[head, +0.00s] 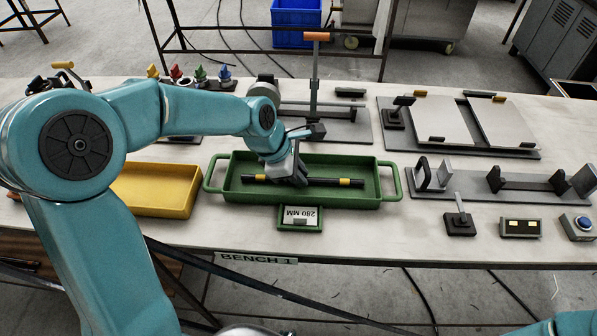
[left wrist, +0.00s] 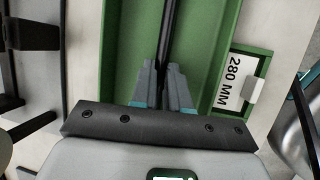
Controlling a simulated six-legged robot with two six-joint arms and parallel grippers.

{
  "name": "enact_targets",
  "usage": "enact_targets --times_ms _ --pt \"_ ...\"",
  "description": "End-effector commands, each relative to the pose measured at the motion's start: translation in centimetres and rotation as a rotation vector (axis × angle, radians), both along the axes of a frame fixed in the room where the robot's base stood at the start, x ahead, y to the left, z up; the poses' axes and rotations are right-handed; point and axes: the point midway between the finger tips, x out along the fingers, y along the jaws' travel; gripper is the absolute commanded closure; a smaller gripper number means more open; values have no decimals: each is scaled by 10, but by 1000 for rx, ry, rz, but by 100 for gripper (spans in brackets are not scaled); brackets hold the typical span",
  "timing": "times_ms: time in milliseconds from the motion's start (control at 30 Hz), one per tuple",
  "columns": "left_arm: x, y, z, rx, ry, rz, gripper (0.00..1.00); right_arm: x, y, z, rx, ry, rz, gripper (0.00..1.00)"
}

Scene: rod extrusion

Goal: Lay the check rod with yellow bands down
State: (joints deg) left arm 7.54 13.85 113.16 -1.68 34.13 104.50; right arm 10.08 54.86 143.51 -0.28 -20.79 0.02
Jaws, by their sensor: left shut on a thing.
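The check rod (head: 325,181) is black with yellow bands near its ends. It lies level, lengthwise, within the green tray (head: 391,179); I cannot tell whether it touches the tray floor. My left gripper (head: 290,179) reaches down into the tray and is shut on the rod, left of its middle. In the left wrist view the rod (left wrist: 168,35) runs up from between the fingers (left wrist: 163,88), with the green tray (left wrist: 215,60) around it. My right gripper is not in view.
A "280 MM" label (head: 300,217) sits at the tray's front. A yellow tray (head: 155,212) stands to the left. A fixture with an orange-handled post (head: 314,80) stands behind. Plates (head: 440,120), a rod stand (head: 525,184) and a blue button box (head: 577,226) are at the right.

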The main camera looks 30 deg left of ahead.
Motion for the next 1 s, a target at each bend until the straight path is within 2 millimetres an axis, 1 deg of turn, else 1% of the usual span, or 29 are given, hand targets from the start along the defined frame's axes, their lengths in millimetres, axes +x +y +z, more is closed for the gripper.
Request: enact_targets --times_ms 467,500,567,833,933,1000 --pt "0 0 0 0 0 0 100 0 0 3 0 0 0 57" --pt "0 0 0 0 0 0 75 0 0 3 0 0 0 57" --pt "0 0 0 0 0 0 56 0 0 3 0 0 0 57" --pt "0 0 2 0 0 0 55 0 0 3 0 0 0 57" --pt "-3 3 11 1 -2 1 55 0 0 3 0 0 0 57" --pt "-6 7 22 1 -5 2 55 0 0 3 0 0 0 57"
